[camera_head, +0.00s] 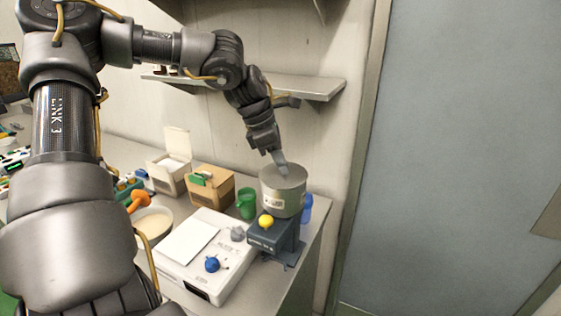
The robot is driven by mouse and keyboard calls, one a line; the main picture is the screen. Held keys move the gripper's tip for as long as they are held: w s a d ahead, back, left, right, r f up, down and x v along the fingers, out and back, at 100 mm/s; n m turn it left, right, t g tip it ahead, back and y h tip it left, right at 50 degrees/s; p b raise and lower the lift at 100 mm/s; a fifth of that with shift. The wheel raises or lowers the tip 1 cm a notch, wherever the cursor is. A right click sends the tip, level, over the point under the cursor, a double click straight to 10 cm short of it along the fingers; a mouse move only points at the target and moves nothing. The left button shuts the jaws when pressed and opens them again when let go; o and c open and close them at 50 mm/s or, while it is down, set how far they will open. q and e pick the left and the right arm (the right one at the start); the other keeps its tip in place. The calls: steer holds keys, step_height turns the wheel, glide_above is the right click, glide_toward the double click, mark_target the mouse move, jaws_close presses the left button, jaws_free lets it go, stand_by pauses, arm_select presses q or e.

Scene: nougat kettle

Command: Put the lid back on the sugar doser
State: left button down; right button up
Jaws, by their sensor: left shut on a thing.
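The sugar doser (284,203) looks to be the grey cylinder with a pale label, standing on a dark blue base with a yellow knob (266,220) near the right end of the counter. A flat grey top, which looks like the lid (292,180), lies level at the cylinder's upper rim. I cannot tell whether it is fully seated. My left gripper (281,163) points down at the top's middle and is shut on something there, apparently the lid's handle. The handle is hidden by the fingers. My right gripper is out of view.
A white scale-like box (190,285) with a blue knob stands left of the doser. A green cup (246,203), a cardboard box (211,188) and a blue cup (306,209) are close by. A wall shelf (300,87) hangs above. A grey door (460,160) is right.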

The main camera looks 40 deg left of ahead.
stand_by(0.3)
arm_select(q)
steer(key=c, duration=0.7)
jaws_free()
steer(key=shift+r, duration=0.1)
steer(key=shift+r+p, duration=2.3)
steer(key=shift+r, duration=1.1)
